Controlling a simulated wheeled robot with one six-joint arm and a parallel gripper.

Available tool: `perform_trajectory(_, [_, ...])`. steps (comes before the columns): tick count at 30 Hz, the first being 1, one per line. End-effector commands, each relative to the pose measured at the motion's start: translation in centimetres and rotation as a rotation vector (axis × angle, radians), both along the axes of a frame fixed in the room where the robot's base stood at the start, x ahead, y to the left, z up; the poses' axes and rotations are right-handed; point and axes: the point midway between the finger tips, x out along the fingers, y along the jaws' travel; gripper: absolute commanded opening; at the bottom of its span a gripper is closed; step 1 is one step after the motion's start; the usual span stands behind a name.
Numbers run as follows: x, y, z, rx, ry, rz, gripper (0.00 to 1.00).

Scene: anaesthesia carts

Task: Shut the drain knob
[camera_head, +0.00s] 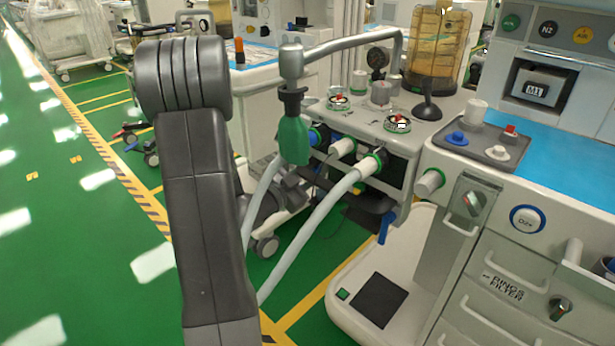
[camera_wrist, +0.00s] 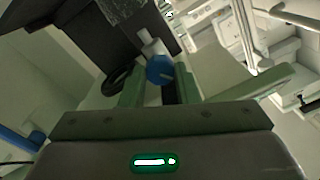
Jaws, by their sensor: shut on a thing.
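A blue round knob (camera_wrist: 159,69) with a pale stem behind it shows in the wrist view; I take it to be the drain knob. My gripper (camera_wrist: 160,84) has one finger on each side of the knob and is shut on it. In the head view, my wrist reaches in low behind the green bag (camera_head: 294,140) and the pale hoses. The fingertips and the knob between them are hidden there. The knob's turn angle is hard to read.
Two pale hoses (camera_head: 308,235) hang in front of my wrist. A blue lever (camera_head: 386,227) hangs below the machine's dark tray (camera_head: 350,197). The white cart base (camera_head: 345,312) stands at the lower right. Green floor is open to the left.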

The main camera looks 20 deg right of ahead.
Motion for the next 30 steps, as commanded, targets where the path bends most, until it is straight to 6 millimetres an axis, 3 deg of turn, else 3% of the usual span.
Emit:
perform_trajectory(5, [0.0, 0.0, 0.0, 0.000, 0.001, 0.000, 0.06])
perform_trajectory(6, [0.0, 0.0, 0.0, 0.000, 0.001, 0.000, 0.34])
perform_trajectory(7, [0.0, 0.0, 0.0, 0.000, 0.001, 0.000, 0.38])
perform_trajectory(19, [-0.3, 0.8, 0.0, 0.000, 0.002, 0.003, 0.38])
perform_trajectory(30, [-3.1, 7.3, 0.0, -0.001, 0.004, 0.006, 0.38])
